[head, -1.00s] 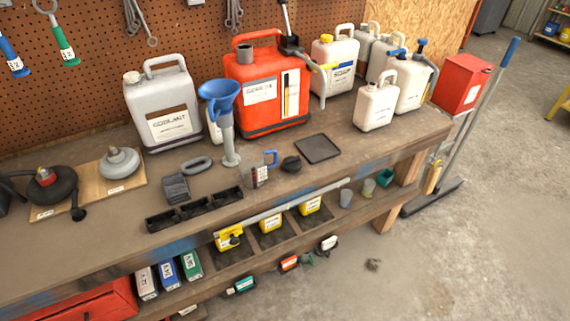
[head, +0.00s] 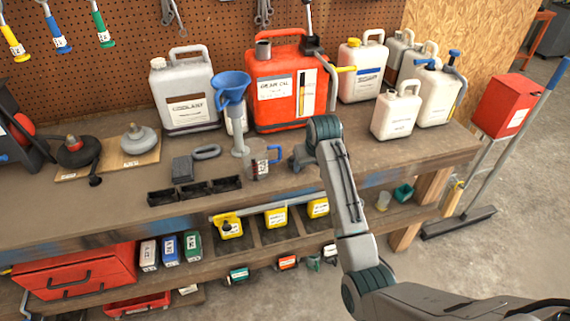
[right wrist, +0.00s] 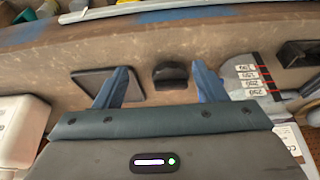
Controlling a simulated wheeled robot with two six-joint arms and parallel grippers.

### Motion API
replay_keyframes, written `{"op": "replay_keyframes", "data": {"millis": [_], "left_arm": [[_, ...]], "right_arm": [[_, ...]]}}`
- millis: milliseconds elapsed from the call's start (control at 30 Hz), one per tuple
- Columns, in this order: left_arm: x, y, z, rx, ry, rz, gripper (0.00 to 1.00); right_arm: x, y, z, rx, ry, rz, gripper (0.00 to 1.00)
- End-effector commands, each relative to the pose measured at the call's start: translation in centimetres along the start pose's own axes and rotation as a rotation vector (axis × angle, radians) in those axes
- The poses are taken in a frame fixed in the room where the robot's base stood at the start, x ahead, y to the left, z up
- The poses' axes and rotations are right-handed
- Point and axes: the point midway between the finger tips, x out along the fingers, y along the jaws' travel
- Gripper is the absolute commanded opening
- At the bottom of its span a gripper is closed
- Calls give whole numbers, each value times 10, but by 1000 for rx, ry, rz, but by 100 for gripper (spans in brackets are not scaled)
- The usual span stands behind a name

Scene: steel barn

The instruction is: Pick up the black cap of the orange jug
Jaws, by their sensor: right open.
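The orange jug (head: 284,95) stands upright at the back of the workbench, with a pump and spout on its top right. The black cap (right wrist: 171,75) lies on the bench top. In the right wrist view it shows beyond and between the two blue fingers. My right gripper (right wrist: 161,80) is open, with nothing between its fingertips. In the head view my right arm comes in from the lower right, and the gripper (head: 298,160) is over the bench in front of the jug; it hides the cap there. My left gripper is not in view.
A flat black tray (right wrist: 102,84) lies left of the cap in the right wrist view, close to one finger. A clear measuring jug (head: 257,163) and a blue funnel (head: 233,85) stand left of the gripper. White jugs (head: 396,112) stand to the right.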

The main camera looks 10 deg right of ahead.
Motion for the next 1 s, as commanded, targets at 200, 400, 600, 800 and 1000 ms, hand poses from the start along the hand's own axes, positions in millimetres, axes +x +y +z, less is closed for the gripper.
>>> {"op": "replay_keyframes", "data": {"millis": [200,400,600,800,1000], "left_arm": [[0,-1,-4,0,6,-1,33],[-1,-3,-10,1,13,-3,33],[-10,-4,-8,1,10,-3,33],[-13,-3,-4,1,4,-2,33],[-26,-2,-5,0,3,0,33]], "right_arm": [[-23,-8,-44,-5,7,-10,65],[-29,-11,-62,-8,7,-14,65],[2,-11,-62,-8,3,-14,65],[22,-11,-62,-8,7,-14,65],[39,-10,-63,-8,5,-14,65]]}}
